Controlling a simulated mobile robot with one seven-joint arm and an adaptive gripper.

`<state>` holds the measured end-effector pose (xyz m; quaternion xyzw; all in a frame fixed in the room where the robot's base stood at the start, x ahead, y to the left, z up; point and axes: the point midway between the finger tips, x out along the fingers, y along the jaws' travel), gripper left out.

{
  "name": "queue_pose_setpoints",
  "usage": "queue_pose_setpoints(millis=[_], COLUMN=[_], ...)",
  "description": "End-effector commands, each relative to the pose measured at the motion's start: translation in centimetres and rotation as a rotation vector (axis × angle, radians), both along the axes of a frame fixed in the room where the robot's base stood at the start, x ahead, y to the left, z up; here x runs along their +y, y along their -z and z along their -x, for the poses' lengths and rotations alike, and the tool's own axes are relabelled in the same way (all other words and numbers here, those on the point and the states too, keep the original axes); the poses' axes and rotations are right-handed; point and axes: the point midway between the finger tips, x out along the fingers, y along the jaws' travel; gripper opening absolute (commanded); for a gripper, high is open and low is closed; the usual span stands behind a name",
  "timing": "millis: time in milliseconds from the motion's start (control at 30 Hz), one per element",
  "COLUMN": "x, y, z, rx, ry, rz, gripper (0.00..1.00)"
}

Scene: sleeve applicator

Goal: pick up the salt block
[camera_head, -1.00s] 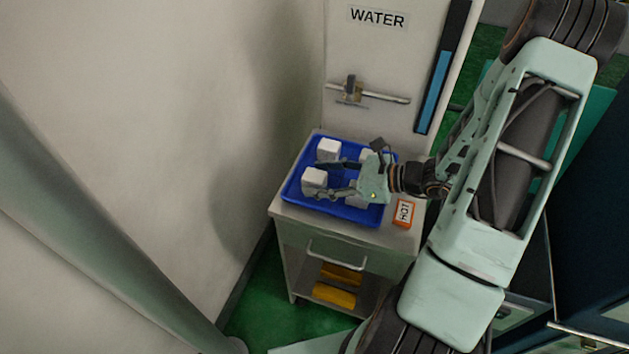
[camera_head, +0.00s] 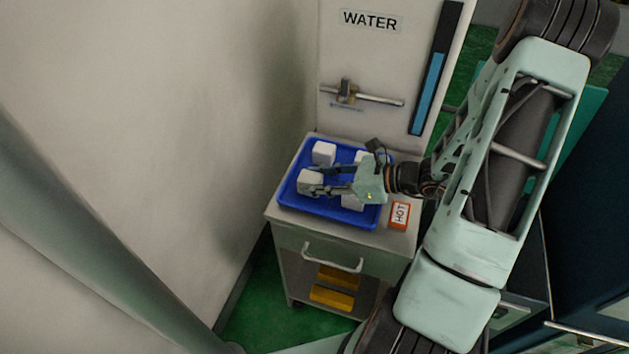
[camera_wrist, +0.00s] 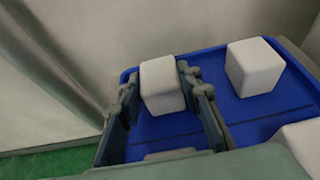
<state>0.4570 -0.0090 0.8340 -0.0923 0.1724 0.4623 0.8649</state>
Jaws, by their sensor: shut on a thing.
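Several white salt blocks sit in a blue tray (camera_head: 337,208) on a small cabinet. My gripper (camera_head: 312,179) reaches in from the right and is shut on the front-left salt block (camera_head: 309,183). In the wrist view that block (camera_wrist: 161,88) sits between the two fingers of my gripper (camera_wrist: 158,80), with the right finger close against its side. I cannot tell whether the block is clear of the tray floor. A second salt block (camera_head: 324,152) stands behind it, also seen in the wrist view (camera_wrist: 254,66). The blocks at the tray's right are partly hidden by my gripper.
An orange-edged box marked HOT (camera_head: 399,215) stands on the cabinet (camera_head: 290,221) right of the tray. Behind is a panel labelled WATER with a tap (camera_head: 347,92) and blue gauge. A pale wall lies close on the left. Yellow items (camera_head: 332,297) lie on the lower shelf.

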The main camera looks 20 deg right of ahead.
Motion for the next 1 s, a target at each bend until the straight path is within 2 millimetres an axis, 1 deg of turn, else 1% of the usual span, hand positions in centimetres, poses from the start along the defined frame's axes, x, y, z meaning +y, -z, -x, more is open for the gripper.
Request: queue_pose_setpoints(millis=[167,233,367,500,600,700,800,1000], x=[0.0,-0.1,-1.2,-2.4,-3.6,-4.6,-5.4,-6.2], y=[-2.1,-3.3,-5.9,-8.9,-9.9,-10.9,-11.6,-12.4], z=[-0.1,0.2,2.2,4.4,6.8,8.8,10.3,12.1], rx=[-0.004,-0.004,-0.004,-0.004,0.0,-0.001,-0.001,0.0], ry=[-0.001,0.001,0.003,0.003,0.006,0.005,0.003,0.0], rz=[0.001,0.003,0.003,0.004,0.0,0.001,-0.001,-0.002], gripper=[0.0,0.0,0.0,0.0,0.0,0.0,0.0,0.0])
